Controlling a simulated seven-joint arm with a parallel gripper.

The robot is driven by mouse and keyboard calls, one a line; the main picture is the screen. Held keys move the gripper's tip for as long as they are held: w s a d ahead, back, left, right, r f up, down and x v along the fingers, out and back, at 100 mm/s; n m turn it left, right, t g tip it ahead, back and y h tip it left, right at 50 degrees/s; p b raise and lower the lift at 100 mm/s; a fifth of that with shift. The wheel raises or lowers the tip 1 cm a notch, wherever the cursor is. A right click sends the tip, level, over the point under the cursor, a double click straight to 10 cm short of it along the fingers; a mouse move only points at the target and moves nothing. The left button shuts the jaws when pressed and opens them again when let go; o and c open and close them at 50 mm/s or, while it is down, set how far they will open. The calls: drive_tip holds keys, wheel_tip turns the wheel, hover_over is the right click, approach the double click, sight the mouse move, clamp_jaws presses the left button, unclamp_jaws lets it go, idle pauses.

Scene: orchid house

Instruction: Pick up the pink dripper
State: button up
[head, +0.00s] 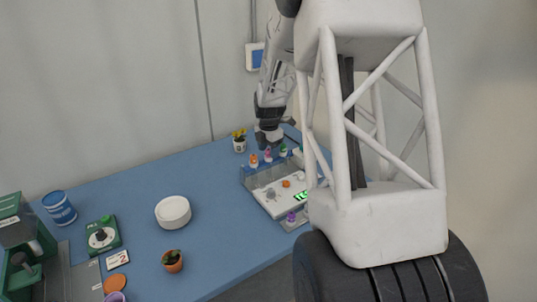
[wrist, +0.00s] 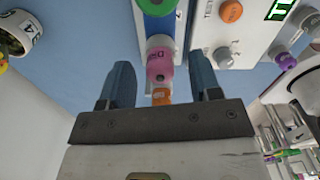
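The pink dripper (head: 268,153) stands in a row with other drippers along the back of a device on the blue table. In the wrist view the pink dripper (wrist: 159,66) appears between my two fingers, with a gap on each side. My gripper (head: 268,138) is open and empty, pointing down over the row; its fingertips also show in the wrist view (wrist: 160,62). How far the fingers are above the dripper I cannot tell. An orange dripper (wrist: 161,97) is partly hidden by my gripper's body, and a green one (wrist: 157,6) is cut off at the top edge.
The white device (head: 272,201) with a lit display lies in front of the row. A purple dripper (head: 291,216) stands at its front. A yellow-flowered pot (head: 239,145) is close to the left. A white round dish (head: 173,212) stands mid-table, with clear table around it.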

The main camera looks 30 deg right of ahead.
drive_tip(key=c, duration=0.9)
drive_tip(key=shift+c, duration=0.2)
drive_tip(key=shift+r, duration=0.85)
wheel_tip(320, 180, up, 2)
drive_tip(key=s+a, duration=0.3)
drive_tip(key=s, duration=0.4)
drive_tip(key=s+a+r, duration=0.1)
drive_tip(key=s+a, duration=0.2)
drive_tip(key=s, duration=0.4)
drive_tip(key=shift+s+a+r, duration=0.15)
drive_tip(key=shift+s+a, duration=0.15)
